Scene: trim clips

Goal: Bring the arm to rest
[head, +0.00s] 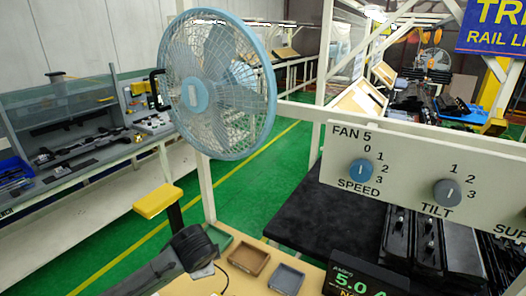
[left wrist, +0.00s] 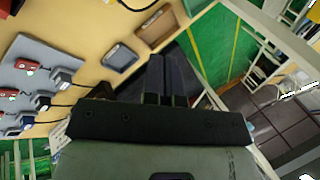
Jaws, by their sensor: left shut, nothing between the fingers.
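My left arm (head: 175,262) comes in at the bottom of the head view, beside the tan table; its fingertips cannot be made out there. In the left wrist view my left gripper (left wrist: 167,80) has its two dark fingers together, with nothing between them. The fingers point past the brown tray (left wrist: 160,22) and the grey tray (left wrist: 120,57), apart from both. My right gripper is in neither view.
A blue fan (head: 215,85) stands behind the table, with a FAN 5 panel (head: 420,175) at right. The brown tray (head: 249,257) and grey tray (head: 286,278) lie near my arm. A grey board (left wrist: 45,85) holds several cabled blocks. Green floor (head: 235,190) lies beyond.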

